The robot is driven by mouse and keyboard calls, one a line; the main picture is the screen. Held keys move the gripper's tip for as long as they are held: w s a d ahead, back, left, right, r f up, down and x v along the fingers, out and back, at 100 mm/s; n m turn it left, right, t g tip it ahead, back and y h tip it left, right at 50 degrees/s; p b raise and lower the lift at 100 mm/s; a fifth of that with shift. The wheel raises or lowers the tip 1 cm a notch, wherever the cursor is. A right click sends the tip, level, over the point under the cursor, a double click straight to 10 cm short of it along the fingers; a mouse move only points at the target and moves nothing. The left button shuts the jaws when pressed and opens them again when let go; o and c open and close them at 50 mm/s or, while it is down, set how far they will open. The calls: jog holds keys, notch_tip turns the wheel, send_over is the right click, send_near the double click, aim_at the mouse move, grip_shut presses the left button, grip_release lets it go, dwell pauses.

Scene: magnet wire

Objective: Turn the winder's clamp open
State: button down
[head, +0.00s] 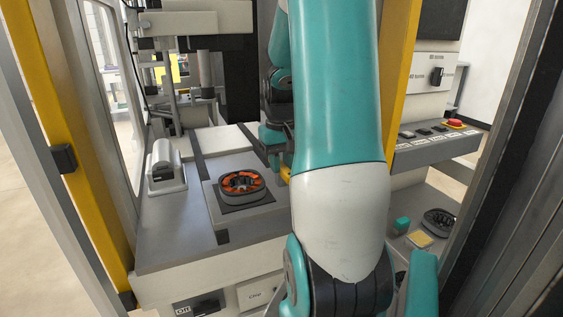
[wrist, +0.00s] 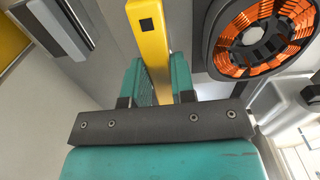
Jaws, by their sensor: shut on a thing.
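The winder's yellow clamp lever (wrist: 149,45) stands between the two teal fingers of my gripper (wrist: 160,80) in the wrist view. The gripper is shut on it, with one finger on each side. In the head view only a small yellow piece, likely the same lever (head: 286,173), shows beside my arm. My arm hides most of the lever and the gripper there. A dark ring with orange windings (head: 242,184) sits on a square plate left of my arm. The ring also shows in the wrist view (wrist: 228,48), at upper right, apart from the fingers.
A grey rounded unit (head: 166,168) stands on the bench at left. A button panel with a red button (head: 453,122) is at right. Below it are a teal block (head: 401,225) and a second ring (head: 440,222). Yellow frame posts (head: 78,160) bound the cell.

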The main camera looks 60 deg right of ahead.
aim_at(282, 164)
jog(key=c, duration=1)
grip_release()
jog(key=shift+o, duration=0.2)
notch_tip(282, 164, up, 17)
jog(key=p, duration=0.1)
jog(key=shift+r+p, duration=0.2)
jog(key=shift+p, duration=0.15)
